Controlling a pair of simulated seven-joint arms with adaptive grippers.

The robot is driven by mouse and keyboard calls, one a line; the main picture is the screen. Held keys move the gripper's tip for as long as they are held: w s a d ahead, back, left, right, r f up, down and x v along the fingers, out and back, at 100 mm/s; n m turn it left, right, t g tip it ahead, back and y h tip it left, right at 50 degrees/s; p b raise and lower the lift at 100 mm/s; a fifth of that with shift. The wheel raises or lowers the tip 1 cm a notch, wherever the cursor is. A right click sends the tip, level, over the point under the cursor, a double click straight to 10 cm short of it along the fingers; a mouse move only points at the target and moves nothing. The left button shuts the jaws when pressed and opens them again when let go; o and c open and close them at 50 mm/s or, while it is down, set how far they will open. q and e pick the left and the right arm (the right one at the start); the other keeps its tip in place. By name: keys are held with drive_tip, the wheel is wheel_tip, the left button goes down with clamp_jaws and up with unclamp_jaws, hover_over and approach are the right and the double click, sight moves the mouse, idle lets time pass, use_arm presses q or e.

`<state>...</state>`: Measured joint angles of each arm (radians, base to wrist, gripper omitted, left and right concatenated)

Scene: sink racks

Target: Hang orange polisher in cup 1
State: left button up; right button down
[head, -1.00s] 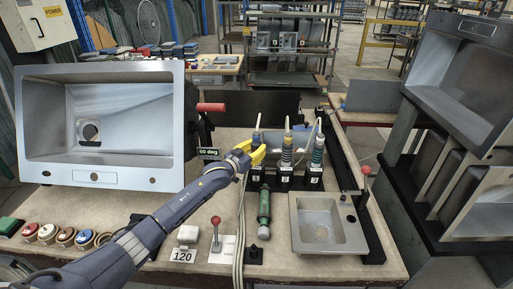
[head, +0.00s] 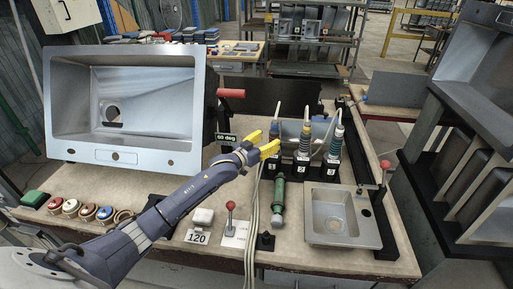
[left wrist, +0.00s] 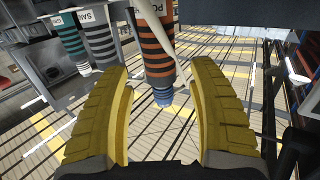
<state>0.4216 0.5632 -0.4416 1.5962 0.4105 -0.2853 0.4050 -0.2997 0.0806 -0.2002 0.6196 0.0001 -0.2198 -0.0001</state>
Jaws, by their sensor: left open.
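The orange polisher (left wrist: 156,48) has black stripes, a blue end and a pale cable in the left wrist view. It shows ahead of and between my left gripper's fingers, apart from both. In the head view its blue top (head: 277,135) stands above cup 1 (head: 271,166), and it appears upright in that cup; its lower part is hidden. My left gripper (head: 264,143) has yellow fingers, is open and empty, and is just left of the polisher. The fingers also frame the left wrist view (left wrist: 162,80). My right gripper is out of view.
Cup 2 (head: 302,174) and cup 3 (head: 330,172) hold other cabled tools close by on the right. A green tool (head: 280,205) lies in front of the cups, beside hanging cables. A small sink (head: 312,236) and a red-knobbed lever (head: 230,218) stand nearby.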

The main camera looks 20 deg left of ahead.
use_arm(q)
drive_tip(key=v, duration=0.7)
drive_tip(key=shift+s, duration=0.25)
drive_tip(key=shift+r, duration=0.15)
